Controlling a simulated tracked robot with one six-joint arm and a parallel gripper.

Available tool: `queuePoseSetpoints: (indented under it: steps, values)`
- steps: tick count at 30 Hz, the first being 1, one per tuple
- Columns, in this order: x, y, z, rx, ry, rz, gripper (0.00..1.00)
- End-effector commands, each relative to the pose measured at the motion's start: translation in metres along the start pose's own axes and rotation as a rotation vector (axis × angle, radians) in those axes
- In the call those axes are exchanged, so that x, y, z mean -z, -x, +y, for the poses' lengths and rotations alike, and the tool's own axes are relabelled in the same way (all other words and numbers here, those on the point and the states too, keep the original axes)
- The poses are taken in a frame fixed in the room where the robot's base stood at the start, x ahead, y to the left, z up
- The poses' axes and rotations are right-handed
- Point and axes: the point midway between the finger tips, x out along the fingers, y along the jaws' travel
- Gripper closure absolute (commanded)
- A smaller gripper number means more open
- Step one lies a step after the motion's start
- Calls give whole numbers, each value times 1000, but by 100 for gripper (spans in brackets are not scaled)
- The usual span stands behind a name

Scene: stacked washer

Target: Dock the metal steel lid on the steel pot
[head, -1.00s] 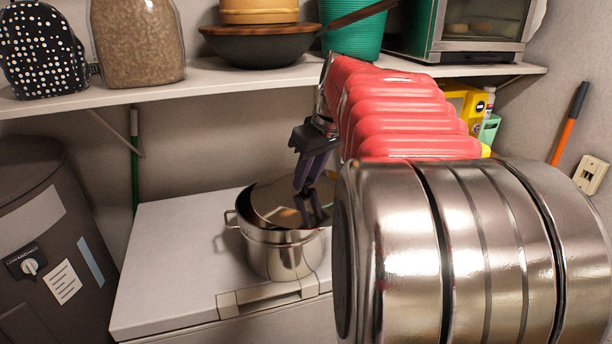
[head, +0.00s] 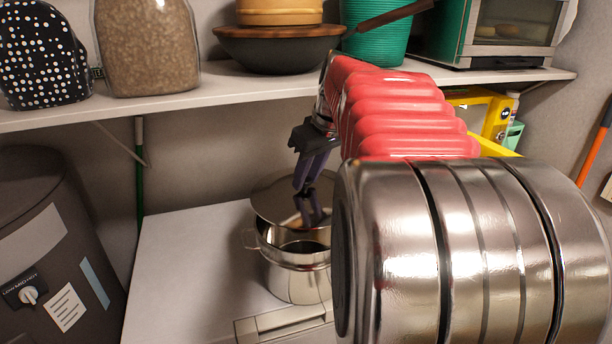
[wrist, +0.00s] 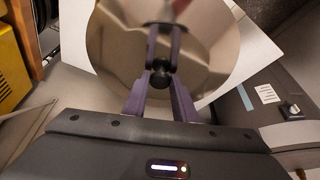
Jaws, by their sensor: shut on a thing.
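The steel pot (head: 300,283) stands on the white surface in the head view, its right side hidden behind my arm. Its dark opening shows at the front. The round steel lid (head: 268,203) appears above and behind the pot's rim, off-centre toward the far side, and does not cover the opening. My gripper (head: 308,207), with purple fingers, is shut on the lid's knob. In the wrist view the lid (wrist: 205,45) fills the upper middle, and the gripper (wrist: 160,75) has its fingers around the dark knob (wrist: 160,72). The pot is not clearly visible there.
A shelf (head: 190,101) with a jar, a pan (head: 280,50) and a toaster oven hangs above the white surface (head: 190,250). A dark bin-like appliance (head: 50,240) stands at left. Yellow items (head: 490,112) are behind my arm. The white surface is clear left of the pot.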

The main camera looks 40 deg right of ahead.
Motion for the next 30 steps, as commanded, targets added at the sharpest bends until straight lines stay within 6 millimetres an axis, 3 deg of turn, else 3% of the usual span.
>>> queuePoseSetpoints:
  steps: [11, 30]
  values:
    - [-2, -8, -2, 1, 4, 1, 100]
    - [-19, -52, -3, 2, 5, 0, 100]
